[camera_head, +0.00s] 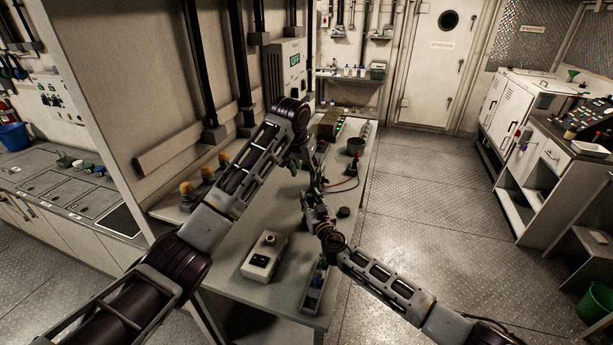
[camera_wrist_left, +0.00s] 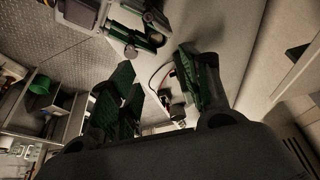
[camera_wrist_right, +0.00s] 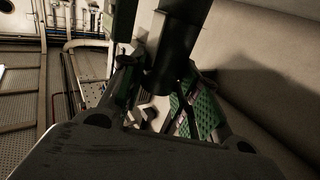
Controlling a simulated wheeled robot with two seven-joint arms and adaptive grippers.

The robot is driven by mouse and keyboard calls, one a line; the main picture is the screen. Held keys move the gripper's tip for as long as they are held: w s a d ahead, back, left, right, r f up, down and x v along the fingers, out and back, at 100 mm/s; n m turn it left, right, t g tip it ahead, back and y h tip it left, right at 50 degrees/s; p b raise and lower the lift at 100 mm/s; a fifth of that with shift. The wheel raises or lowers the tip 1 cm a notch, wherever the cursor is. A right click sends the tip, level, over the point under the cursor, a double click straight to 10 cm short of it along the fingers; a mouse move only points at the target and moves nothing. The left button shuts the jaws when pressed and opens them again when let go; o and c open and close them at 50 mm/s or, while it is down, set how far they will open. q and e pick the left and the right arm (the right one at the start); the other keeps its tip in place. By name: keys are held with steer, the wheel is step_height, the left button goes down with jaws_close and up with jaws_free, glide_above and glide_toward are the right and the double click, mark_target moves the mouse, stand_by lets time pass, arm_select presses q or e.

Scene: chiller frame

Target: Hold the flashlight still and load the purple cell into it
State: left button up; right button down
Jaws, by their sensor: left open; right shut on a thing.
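My right gripper (camera_head: 315,203) is shut on a dark cylinder, which I take to be the flashlight (camera_wrist_right: 176,48). It shows large between the green-padded fingers in the right wrist view; its open end cannot be made out. My left gripper (camera_head: 313,180) is just above the right one over the bench. Its green-padded fingers stand apart in the left wrist view (camera_wrist_left: 160,82), with only bench and background seen between them. The right gripper (camera_wrist_left: 150,28) shows at the top of that view. I cannot make out the purple cell in any view.
The grey bench (camera_head: 225,262) carries a pale box with a knob (camera_head: 264,256), a narrow tray with small coloured items (camera_head: 316,288), a black round piece (camera_head: 344,212), a dark pot (camera_head: 355,146) and a red-topped item with a cable (camera_head: 353,168). Amber-topped fixtures (camera_head: 187,190) stand along the wall.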

arm_select(q)
steer(key=shift+v, duration=1.45)
steer(key=shift+r, duration=0.15)
step_height(320, 180, up, 9)
stand_by(1.7)
arm_select(e)
steer(key=c, duration=1)
jaws_free()
steer(key=shift+o, duration=0.2)
steer(key=shift+s, duration=0.15)
steer(key=v, duration=1.1)
steer(key=shift+s+d, duration=0.2)
steer(key=shift+s, duration=0.1)
arm_select(q)
steer(key=shift+f, duration=0.25)
arm_select(e)
steer(key=shift+s, duration=0.1)
